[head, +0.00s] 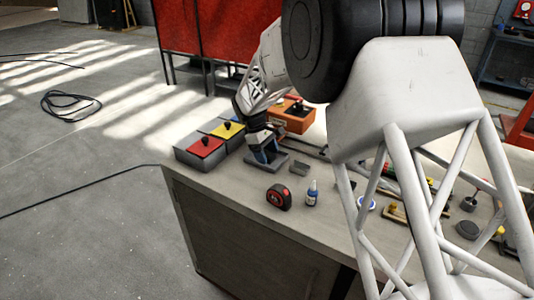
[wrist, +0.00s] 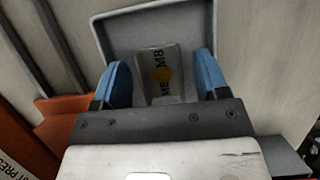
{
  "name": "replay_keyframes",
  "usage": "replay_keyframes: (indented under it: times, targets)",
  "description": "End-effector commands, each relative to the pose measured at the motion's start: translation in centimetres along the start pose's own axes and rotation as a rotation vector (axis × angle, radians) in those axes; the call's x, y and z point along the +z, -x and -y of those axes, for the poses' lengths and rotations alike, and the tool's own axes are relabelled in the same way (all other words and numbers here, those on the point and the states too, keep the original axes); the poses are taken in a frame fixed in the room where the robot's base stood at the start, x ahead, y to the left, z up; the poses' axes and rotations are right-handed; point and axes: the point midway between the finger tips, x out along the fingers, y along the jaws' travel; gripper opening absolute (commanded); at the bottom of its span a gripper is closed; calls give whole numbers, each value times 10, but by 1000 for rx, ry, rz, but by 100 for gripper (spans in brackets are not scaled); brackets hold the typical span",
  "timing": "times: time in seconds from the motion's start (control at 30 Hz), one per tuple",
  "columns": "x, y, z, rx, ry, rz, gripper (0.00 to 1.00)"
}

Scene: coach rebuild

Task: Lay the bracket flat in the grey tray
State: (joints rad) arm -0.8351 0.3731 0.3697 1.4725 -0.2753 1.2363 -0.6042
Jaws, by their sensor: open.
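The grey tray (wrist: 112,32) fills the upper middle of the wrist view; in the head view it shows on the bench under my gripper (head: 263,157). A grey piece with dark lettering and an orange dot, which looks like the bracket (wrist: 174,60), is inside the tray's outline. My gripper's blue fingers (wrist: 163,88) are open, one on each side of the bracket, with a visible gap at each side. The bracket looks flat from above, but its near end is hidden by my gripper, and I cannot tell whether all of it touches the tray floor.
Grey boxes with red (head: 206,147) and yellow (head: 228,130) lids stand left of the tray. An orange box (head: 291,120) is behind. A tape measure (head: 279,197), a blue bottle (head: 312,192) and a small grey block (head: 299,168) are nearby.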

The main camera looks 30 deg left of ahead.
Motion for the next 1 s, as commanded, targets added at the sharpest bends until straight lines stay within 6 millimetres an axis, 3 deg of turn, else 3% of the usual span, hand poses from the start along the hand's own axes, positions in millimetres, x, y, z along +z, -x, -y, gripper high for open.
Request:
replay_keyframes:
  times: [0.37,1.0]
  targets:
    - [1,15,0,1,0,-2,68]
    - [1,106,0,1,0,-1,68]
